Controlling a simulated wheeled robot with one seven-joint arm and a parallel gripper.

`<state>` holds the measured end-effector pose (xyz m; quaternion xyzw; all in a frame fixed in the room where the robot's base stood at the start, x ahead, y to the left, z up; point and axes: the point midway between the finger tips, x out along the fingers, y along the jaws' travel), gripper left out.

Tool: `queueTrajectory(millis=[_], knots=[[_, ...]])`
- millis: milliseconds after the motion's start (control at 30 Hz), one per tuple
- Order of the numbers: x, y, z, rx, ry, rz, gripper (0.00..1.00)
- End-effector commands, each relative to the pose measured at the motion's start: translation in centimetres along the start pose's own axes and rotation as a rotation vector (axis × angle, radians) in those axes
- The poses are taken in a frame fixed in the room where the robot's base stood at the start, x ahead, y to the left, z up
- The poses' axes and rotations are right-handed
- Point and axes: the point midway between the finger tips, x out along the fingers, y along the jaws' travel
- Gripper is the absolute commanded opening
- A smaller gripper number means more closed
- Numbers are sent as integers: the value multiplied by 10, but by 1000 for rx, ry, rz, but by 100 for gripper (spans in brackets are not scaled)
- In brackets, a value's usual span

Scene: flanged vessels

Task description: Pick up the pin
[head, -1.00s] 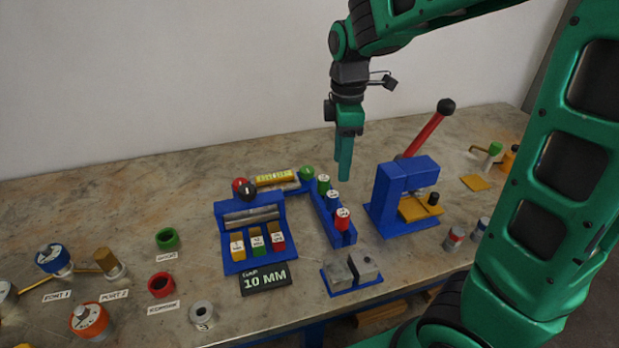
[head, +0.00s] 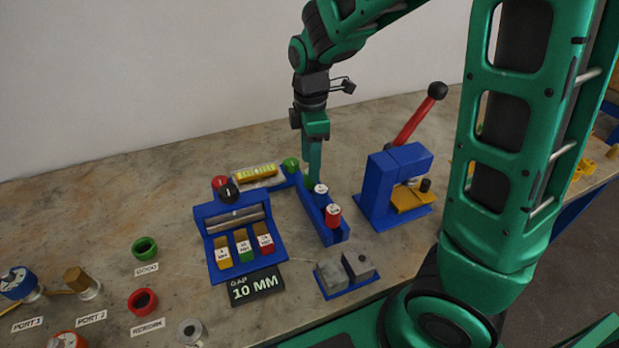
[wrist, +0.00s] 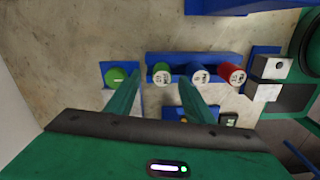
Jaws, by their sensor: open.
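Several capped pins stand in a blue rack (head: 327,226): a blue-capped pin (head: 321,194), a red-capped pin (head: 333,215) and a green pin mostly hidden behind my fingers in the head view. My gripper (head: 313,178) points down at the rack's far end. In the wrist view, the labelled green pin (wrist: 161,74) shows between my open fingers (wrist: 160,92), with the blue pin (wrist: 199,74) by the right finger and the red pin (wrist: 232,74) further right. I cannot tell whether the fingers touch any pin.
A green knob (head: 291,164) stands beside the rack's far end, left of my fingers. A blue press (head: 385,185) with a red lever stands right. A blue gap gauge fixture (head: 240,240) is left, and grey blocks (head: 345,270) sit in front.

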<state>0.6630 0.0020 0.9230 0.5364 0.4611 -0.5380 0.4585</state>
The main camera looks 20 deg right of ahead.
Motion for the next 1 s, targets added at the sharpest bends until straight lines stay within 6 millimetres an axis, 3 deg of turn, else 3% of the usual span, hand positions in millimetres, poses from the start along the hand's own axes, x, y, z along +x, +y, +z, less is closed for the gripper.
queueTrajectory(millis=[300,567,767,1000], knots=[[39,-2,0,-1,-1,-3,48],[42,-2,0,-1,0,0,48],[42,-2,0,-1,0,0,5],[41,-2,0,-1,0,0,2]])
